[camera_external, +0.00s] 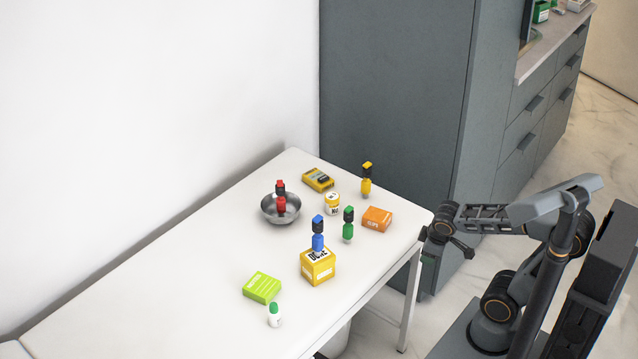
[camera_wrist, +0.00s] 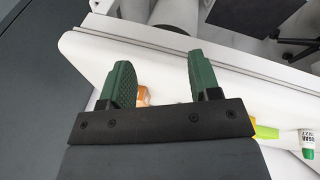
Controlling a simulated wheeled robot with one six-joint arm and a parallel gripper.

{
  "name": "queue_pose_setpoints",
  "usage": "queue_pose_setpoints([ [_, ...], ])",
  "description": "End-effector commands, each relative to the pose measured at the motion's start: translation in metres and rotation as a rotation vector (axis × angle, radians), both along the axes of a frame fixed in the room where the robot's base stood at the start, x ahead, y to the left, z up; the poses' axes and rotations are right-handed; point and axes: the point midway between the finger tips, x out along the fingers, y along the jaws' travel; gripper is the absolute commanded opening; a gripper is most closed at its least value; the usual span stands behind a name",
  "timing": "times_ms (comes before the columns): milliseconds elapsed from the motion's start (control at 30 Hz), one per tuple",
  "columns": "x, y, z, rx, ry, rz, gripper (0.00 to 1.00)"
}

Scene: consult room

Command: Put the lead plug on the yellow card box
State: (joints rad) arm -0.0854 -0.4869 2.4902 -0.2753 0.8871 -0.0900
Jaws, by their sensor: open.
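Several lead plugs with dark middles are on the white table: a red one (camera_external: 281,204) in the metal bowl (camera_external: 268,212), a yellow one (camera_external: 367,184) at the back, a green one (camera_external: 348,228) near the middle and a blue one (camera_external: 318,240). The yellow card box (camera_external: 319,269) is near the table's front edge. The blue plug appears to stand upright on its top. My gripper (camera_external: 448,244) is off the table's right end, apart from all plugs. In the wrist view my gripper (camera_wrist: 158,78) is open and empty.
An orange box (camera_external: 377,218), a white-and-yellow jar (camera_external: 332,204) and a yellow device (camera_external: 318,180) are towards the back right. A lime-green box (camera_external: 262,287) and a green-capped bottle (camera_external: 274,316) are at the front. The table's left part is clear. A grey cabinet (camera_external: 395,110) stands behind.

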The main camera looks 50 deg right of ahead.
Motion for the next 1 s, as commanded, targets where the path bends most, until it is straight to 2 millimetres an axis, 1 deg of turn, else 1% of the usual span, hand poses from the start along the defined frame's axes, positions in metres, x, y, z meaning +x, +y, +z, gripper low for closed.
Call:
queue_pose_setpoints([
  [33,-0.004,0.002,-0.002,0.069,0.001,-0.080,0.57],
  [100,-0.007,0.006,-0.003,0.150,0.004,-0.166,0.57],
  [233,-0.010,0.012,-0.004,0.238,0.006,-0.260,0.57],
  [367,-0.010,0.014,-0.004,0.268,0.006,-0.291,0.57],
  [667,-0.010,0.014,-0.003,0.267,0.006,-0.289,0.57],
  [767,-0.010,0.015,0.004,0.267,0.006,-0.289,0.57],
  [867,-0.009,0.015,0.017,0.267,0.005,-0.289,0.57],
  [967,-0.008,0.016,0.039,0.266,0.004,-0.289,0.57],
  [1000,-0.008,0.016,0.050,0.266,0.002,-0.289,0.57],
])
